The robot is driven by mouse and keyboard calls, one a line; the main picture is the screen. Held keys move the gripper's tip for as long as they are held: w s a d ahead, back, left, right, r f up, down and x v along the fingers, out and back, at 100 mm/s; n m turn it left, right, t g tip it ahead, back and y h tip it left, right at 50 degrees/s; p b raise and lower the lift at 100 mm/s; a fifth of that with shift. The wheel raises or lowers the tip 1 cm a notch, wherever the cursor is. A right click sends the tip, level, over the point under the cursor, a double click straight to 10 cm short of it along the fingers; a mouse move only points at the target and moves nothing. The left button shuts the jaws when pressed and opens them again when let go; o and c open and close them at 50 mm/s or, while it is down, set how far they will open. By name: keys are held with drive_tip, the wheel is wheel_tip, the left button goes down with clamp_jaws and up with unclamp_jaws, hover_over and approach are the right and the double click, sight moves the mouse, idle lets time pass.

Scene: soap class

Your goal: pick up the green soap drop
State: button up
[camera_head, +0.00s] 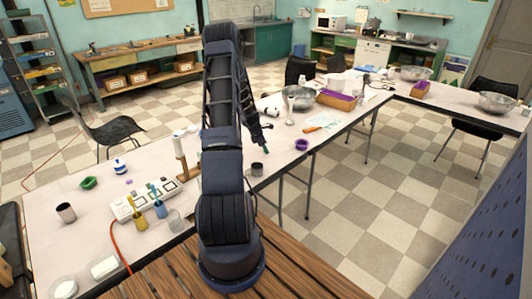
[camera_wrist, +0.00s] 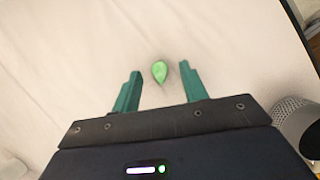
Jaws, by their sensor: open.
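The green soap drop (camera_wrist: 159,72) lies on the pale table in the wrist view, pointed at one end. My gripper (camera_wrist: 159,85) is open, with one teal finger on each side of the drop. The drop shows between the fingertips, with a visible gap to each finger. How high the fingers are above the table is hard to tell. In the head view my arm reaches over the table, and a teal tip of my gripper (camera_head: 266,149) shows near the table's middle. I cannot make out the drop in that view.
A grey metal cup (camera_head: 257,169) stands near my gripper in the head view. A purple bowl (camera_head: 302,145), an orange-handled tool (camera_head: 313,129) and a metal bowl (camera_head: 298,97) are farther right. A wooden stand (camera_head: 181,165) is to the left. Bare tabletop surrounds the drop.

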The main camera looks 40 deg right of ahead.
drive_tip(key=shift+d+f, duration=0.15)
drive_tip(key=shift+f, duration=0.1)
clamp_jaws()
drive_tip(key=shift+r, duration=0.1)
